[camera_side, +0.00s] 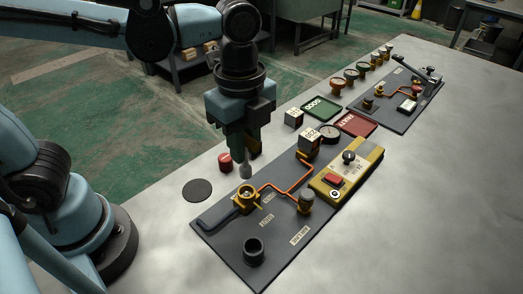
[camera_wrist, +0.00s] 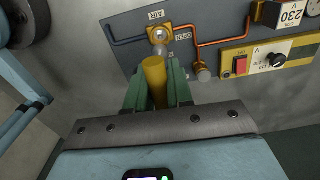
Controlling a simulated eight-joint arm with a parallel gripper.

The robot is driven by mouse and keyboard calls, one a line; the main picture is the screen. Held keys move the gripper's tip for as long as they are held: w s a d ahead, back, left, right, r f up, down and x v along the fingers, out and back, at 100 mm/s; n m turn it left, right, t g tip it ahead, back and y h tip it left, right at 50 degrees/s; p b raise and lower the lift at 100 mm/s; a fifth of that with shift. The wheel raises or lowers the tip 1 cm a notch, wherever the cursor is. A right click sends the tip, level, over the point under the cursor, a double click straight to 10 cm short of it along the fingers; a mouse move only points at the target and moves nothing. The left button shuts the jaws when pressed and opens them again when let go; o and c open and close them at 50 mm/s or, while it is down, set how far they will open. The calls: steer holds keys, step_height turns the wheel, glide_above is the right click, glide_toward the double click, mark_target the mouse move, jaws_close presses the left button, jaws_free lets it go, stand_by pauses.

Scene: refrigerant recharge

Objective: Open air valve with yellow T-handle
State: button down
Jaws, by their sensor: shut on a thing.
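My gripper (camera_side: 240,145) hangs over the near panel, its green fingers shut on the T-handle. In the wrist view the yellow bar of the T-handle (camera_wrist: 155,82) lies between the fingers (camera_wrist: 157,95). Its grey shank (camera_side: 245,168) points down in the side view, with a rounded end. The brass air valve (camera_side: 245,199) sits on the panel below the shank, by a dark blue pipe. The side view shows a gap between the shank and the valve.
The dark panel (camera_side: 218,241) also carries an orange pipe, a black cup (camera_side: 253,251) and a yellow control box (camera_side: 347,170). Green (camera_side: 322,107) and red (camera_side: 357,124) trays stand behind. The right tabletop is clear.

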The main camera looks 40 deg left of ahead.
mark_target(245, 166)
steer(key=shift+w+a+f+n, duration=0.15)
steer(key=shift+f+n, duration=0.1)
steer(key=shift+n, duration=0.05)
steer(key=shift+f, duration=2)
steer(key=shift+f, duration=1.1)
steer(key=n, duration=0.3)
steer(key=n, duration=0.2)
steer(key=shift+n, duration=0.7)
